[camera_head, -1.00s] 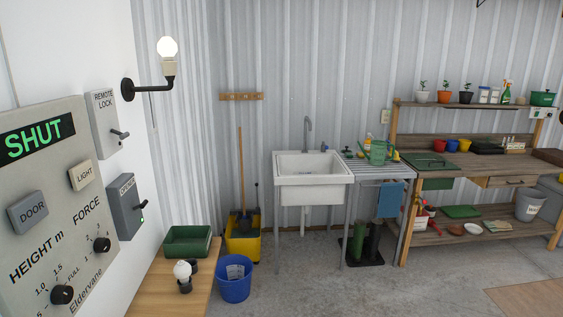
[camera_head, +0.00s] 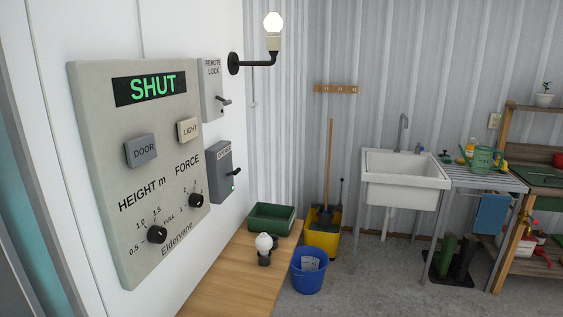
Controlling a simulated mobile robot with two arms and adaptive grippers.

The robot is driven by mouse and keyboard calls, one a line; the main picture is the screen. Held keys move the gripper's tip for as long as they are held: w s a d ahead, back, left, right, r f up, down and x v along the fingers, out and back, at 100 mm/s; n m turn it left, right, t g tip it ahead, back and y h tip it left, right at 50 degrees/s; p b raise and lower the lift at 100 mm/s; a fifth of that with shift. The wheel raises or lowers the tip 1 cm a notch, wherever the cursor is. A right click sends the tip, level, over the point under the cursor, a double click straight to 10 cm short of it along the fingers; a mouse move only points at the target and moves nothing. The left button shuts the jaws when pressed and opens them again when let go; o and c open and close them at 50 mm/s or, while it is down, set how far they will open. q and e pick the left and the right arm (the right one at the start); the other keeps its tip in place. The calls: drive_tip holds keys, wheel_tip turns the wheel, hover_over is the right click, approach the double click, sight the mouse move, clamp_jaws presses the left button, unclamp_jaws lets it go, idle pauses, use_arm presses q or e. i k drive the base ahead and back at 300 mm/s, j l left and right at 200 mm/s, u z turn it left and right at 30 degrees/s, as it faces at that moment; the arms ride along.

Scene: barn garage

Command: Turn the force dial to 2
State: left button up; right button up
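The force dial (camera_head: 196,200) is a small black round knob at the lower right of a beige wall control panel (camera_head: 108,190). It sits under the word FORCE, with small numbers around it. Its pointer setting is too small to read surely. A second black knob, the height dial (camera_head: 157,234), is lower left of it, under HEIGHT m. The panel's display (camera_head: 150,88) reads SHUT in green. A grey DOOR button (camera_head: 141,151) and a beige LIGHT button (camera_head: 189,130) sit above the dials. Neither of my grippers is in view.
Right of the panel are a remote lock box (camera_head: 211,88) and a grey switch box (camera_head: 220,172). A wooden table (camera_head: 222,285) below holds a green tray (camera_head: 271,219) and a bulb on a dark base (camera_head: 264,243). A blue bucket (camera_head: 309,272) stands beside it; floor is clear front right.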

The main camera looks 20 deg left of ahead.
sight(196, 199)
drive_tip(key=u, duration=1.25)
